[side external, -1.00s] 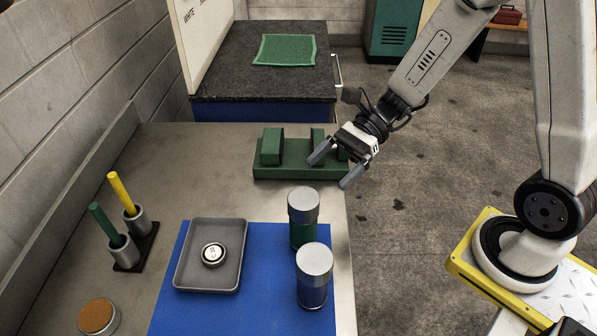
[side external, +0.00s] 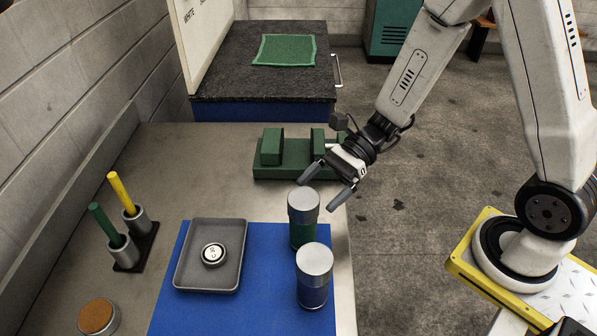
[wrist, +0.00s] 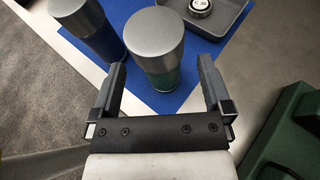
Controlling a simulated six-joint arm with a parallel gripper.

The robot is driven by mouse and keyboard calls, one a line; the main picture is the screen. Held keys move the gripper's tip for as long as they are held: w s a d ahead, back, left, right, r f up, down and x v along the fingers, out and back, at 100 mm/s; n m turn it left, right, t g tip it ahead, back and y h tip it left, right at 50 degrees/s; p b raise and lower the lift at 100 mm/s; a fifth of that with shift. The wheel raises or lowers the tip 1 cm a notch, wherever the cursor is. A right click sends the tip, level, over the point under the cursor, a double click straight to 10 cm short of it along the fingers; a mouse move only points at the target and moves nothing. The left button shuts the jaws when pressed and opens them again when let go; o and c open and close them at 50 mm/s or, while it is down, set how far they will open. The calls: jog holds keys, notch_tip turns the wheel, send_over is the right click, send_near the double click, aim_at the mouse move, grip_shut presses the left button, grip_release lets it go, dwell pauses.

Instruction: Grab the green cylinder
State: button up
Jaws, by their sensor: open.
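The green cylinder (side external: 303,233) stands upright on the blue mat (side external: 254,235), with a metal lid on top. In the wrist view the green cylinder (wrist: 155,48) stands just beyond my fingertips, between their lines. A blue cylinder (side external: 313,289) with a like metal lid stands close in front of it in the side view; it shows at the upper left of the wrist view (wrist: 87,24). My gripper (side external: 322,197) is open and empty, just behind and above the green cylinder, tilted down toward it. The jaws are not around the cylinder.
A grey tray (side external: 183,273) with a round marked disc (side external: 213,254) lies left of the cylinders. A green vise-like block (side external: 285,172) stands behind. A holder (side external: 131,261) with green and yellow sticks and a cork-topped round (side external: 97,317) are at left.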

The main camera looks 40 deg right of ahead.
aim_at(312, 202)
jog(key=shift+s+f+x, duration=0.1)
jog(key=shift+x, duration=0.65)
jog(key=shift+s+f+x, duration=0.1)
jog(key=shift+x, duration=1.7)
jog(key=shift+w, duration=0.1)
grip_shut()
